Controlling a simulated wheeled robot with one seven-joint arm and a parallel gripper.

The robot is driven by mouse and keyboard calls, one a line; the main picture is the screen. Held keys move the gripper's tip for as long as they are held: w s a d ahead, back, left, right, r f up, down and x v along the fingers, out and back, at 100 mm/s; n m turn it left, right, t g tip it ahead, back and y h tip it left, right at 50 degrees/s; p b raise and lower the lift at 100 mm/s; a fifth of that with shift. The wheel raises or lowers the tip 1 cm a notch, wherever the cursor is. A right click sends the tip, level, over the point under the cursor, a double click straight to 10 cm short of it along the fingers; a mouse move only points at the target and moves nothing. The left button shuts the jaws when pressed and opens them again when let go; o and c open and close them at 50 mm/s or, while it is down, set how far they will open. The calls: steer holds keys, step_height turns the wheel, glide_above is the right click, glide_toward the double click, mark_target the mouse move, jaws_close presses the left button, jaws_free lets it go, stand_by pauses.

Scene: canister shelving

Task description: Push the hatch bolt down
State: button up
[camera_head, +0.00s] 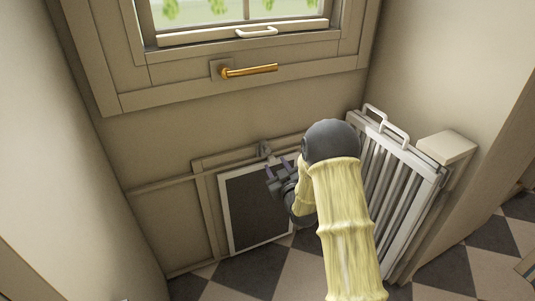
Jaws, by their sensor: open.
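A dark hatch panel (250,208) in a pale frame sits low on the back wall, at the middle of the picture. A small grey metal fitting, which looks like the hatch bolt (264,149), is at the hatch's top edge. My gripper (277,165) is open, with its fingers pointing up toward the bolt, just below it in the picture. I cannot tell whether the fingers touch the bolt. My arm and gripper cover the right part of the hatch.
A brass lever handle (248,70) is on the wall panel below the window (240,10). A white slatted rack (398,180) stands close to the right of my arm, by a pale post (447,147). The checkered floor (283,272) is clear below the hatch.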

mark_target(268, 152)
steer(key=b+x, duration=0.1)
steer(key=x, duration=0.8)
steer(key=shift+w+b, duration=0.1)
steer(key=shift+b, duration=0.25)
steer(key=shift+c, duration=0.4)
